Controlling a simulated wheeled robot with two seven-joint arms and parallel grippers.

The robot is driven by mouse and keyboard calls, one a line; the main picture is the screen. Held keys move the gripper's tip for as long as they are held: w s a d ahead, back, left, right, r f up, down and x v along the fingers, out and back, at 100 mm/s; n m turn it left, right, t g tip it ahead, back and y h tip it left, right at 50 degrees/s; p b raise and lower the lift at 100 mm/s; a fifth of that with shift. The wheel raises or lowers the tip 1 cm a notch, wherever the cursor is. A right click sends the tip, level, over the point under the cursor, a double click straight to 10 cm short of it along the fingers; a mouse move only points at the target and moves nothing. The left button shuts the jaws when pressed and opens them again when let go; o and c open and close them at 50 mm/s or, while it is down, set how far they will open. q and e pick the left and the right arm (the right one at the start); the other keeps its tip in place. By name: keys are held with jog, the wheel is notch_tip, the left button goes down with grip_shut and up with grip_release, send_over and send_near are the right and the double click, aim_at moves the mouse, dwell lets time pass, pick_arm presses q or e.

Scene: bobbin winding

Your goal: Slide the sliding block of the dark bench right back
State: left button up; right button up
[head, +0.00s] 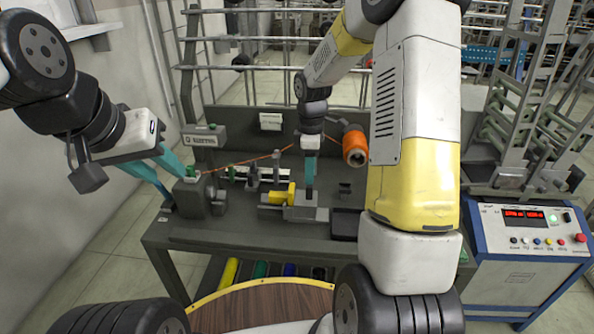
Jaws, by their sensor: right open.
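The dark bench (228,231) stands in the middle. A grey block (318,214) sits on its top at the front, beside a yellow part (279,196); it looks like the sliding block. My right gripper (309,192) points down with teal fingers at this grey block, and the fingers overlap its upper part in the picture. I cannot tell whether they touch it. The gap between these fingers is hard to see from here. My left gripper (178,188) is over the bench's left end, its two teal fingers apart with nothing seen between them.
An orange spool (355,147) stands behind the block, with an orange thread running left. A rail with small fixtures (257,177) lies behind the yellow part. A dark tray (345,224) is right of the block. A blue-white control box (530,240) stands at right.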

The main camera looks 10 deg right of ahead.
aim_at(309, 187)
notch_tip(309, 187, down, 6)
jog(key=shift+f, duration=0.15)
jog(key=shift+c, duration=0.2)
grip_shut()
dwell(1.4)
